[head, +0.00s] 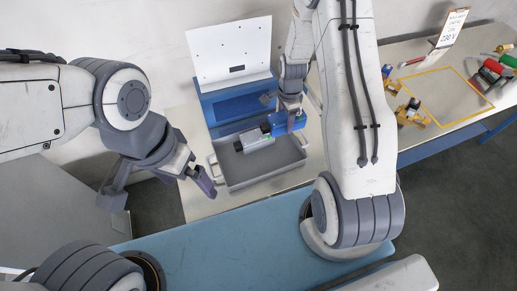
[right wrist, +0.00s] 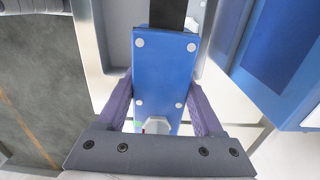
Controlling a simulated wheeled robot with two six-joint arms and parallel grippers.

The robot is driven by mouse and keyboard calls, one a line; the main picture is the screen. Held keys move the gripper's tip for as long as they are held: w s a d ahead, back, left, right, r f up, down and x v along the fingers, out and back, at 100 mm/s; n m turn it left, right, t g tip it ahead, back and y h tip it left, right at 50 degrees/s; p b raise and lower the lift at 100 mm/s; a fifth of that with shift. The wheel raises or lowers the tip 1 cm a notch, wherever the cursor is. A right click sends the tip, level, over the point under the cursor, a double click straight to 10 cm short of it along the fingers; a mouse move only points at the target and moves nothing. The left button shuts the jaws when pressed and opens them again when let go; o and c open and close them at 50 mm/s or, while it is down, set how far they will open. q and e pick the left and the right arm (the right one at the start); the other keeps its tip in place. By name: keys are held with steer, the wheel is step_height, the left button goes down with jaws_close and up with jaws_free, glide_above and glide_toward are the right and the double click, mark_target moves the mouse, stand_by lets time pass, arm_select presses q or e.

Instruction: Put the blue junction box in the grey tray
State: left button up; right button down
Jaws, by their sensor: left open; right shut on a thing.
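The blue junction box (head: 288,123) is in my right gripper (head: 289,108), over the back right part of the grey tray (head: 262,181). In the right wrist view, the box (right wrist: 163,75) lies between two purple fingers (right wrist: 165,108), with its screw-cornered face toward the camera. I cannot tell whether the box touches the tray. A grey cylindrical part with black ends (head: 255,139) is beside the box, over the tray; whether they are joined is unclear. My left gripper (head: 192,176) is open and empty, left of the tray.
A blue dispenser frame (head: 236,105) with a white back panel (head: 230,54) stands behind the tray. At the right, a yellow outlined square (head: 446,97) is on the table, with yellow parts (head: 411,113) and red and grey parts (head: 491,74) around it.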

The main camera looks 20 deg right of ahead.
steer(key=s+a+f, duration=0.1)
steer(key=a, duration=0.1)
steer(key=s+a+f+p, duration=0.1)
steer(key=s+a+f, duration=0.3)
steer(key=a, duration=0.1)
steer(key=shift+f, duration=0.15)
steer(key=s+a+f+b, duration=0.1)
steer(key=b, duration=0.1)
steer(key=shift+a+f+b, duration=0.15)
steer(key=shift+b, duration=0.15)
steer(key=shift+s+a+b, duration=0.2)
steer(key=shift+a+b, duration=0.05)
steer(key=shift+b, duration=0.2)
step_height(320, 180, down, 4)
steer(key=b, duration=0.3)
steer(key=shift+b, duration=0.35)
